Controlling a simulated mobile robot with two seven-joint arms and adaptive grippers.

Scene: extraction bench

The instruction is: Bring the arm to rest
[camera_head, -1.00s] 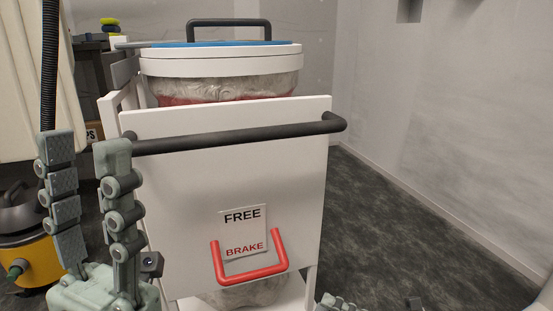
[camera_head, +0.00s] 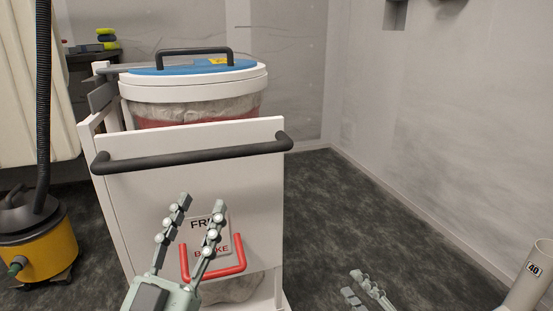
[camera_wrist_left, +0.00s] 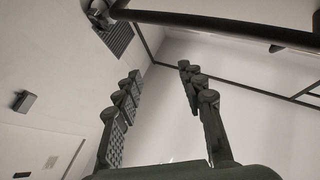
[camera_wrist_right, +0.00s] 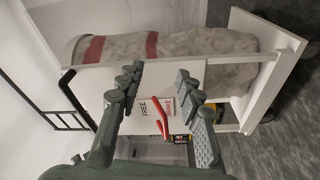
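My left gripper (camera_head: 196,230) is open and empty in the head view. It is in front of the white cart panel (camera_head: 120,195), overlapping the FREE/BRAKE label (camera_head: 222,224) and the red brake handle (camera_head: 226,271). Its spread fingers also show in the left wrist view (camera_wrist_left: 158,82), with the cart's dark push bar (camera_wrist_left: 230,30) beyond them. My right gripper (camera_head: 360,282) is low at the bottom right of the head view, over the floor. In the right wrist view its fingers (camera_wrist_right: 158,75) are apart with nothing between them; the cart and red handle (camera_wrist_right: 162,122) lie beyond.
A yellow vacuum (camera_head: 40,245) with a black hose stands at left. A pale tube marked 40 (camera_head: 530,275) is at lower right. Grey floor (camera_head: 350,215) is open right of the cart.

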